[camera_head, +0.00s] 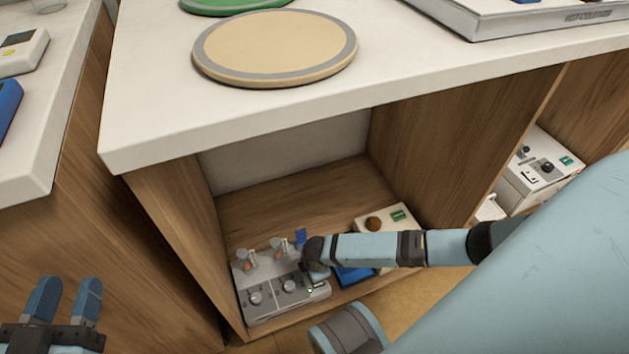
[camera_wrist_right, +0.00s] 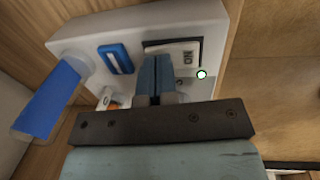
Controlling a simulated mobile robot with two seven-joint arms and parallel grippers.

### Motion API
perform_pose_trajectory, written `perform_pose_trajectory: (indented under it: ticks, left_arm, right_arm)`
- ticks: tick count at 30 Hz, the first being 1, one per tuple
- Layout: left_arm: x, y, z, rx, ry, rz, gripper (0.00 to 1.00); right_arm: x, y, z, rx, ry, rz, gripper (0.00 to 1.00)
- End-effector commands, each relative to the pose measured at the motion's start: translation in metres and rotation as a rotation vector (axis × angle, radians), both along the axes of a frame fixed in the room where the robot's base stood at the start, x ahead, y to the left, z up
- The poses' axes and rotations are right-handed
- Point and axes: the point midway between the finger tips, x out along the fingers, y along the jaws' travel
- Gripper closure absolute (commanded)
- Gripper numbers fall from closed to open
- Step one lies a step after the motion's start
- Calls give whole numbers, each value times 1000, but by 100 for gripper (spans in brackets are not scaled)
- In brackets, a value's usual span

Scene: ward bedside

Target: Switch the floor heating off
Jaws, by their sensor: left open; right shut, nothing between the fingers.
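A grey control unit (camera_head: 268,295) with several knobs and a blue tab (camera_head: 300,237) stands on the floor of the open cubby under the counter. My right gripper (camera_head: 316,280) is at this unit's right end. In the right wrist view, my right gripper (camera_wrist_right: 157,62) is shut and empty, its tips in front of a pale panel (camera_wrist_right: 200,22). I cannot tell contact or read a heating label. My left gripper (camera_head: 66,285) is open and empty at lower left.
A cream box (camera_head: 398,222) with a brown knob and green label stands right of the grey unit, partly behind my right arm. Another white control box (camera_head: 535,172) is in the right compartment. Wooden walls (camera_head: 420,140) and the countertop (camera_head: 150,120) enclose the cubby.

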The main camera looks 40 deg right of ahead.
Motion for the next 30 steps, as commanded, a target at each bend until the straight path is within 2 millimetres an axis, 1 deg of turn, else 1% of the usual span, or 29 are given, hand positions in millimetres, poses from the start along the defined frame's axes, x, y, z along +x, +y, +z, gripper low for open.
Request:
perform_pose_trajectory:
  ticks: [2, 3, 4, 10, 21, 30]
  left_arm:
    - [0, -1, 7, -6, 10, -4, 57]
    - [-1, -1, 1, -11, 20, -3, 57]
    - [-2, -1, 0, -12, 22, -3, 57]
    - [-2, -1, 0, -12, 24, -2, 57]
    - [-1, -1, 17, -15, 23, -1, 57]
    - [-2, -1, 17, -15, 23, 0, 57]
  right_arm:
    - [0, 1, 0, 0, 1, -1, 100]
    - [0, 0, -2, 0, 0, 0, 100]
    - [0, 0, -3, 0, 0, 0, 100]
    - [-1, 0, -2, 0, 1, 0, 100]
    - [-13, 3, 4, 0, 1, 0, 100]
    - [-15, 4, 2, 0, 0, 0, 100]
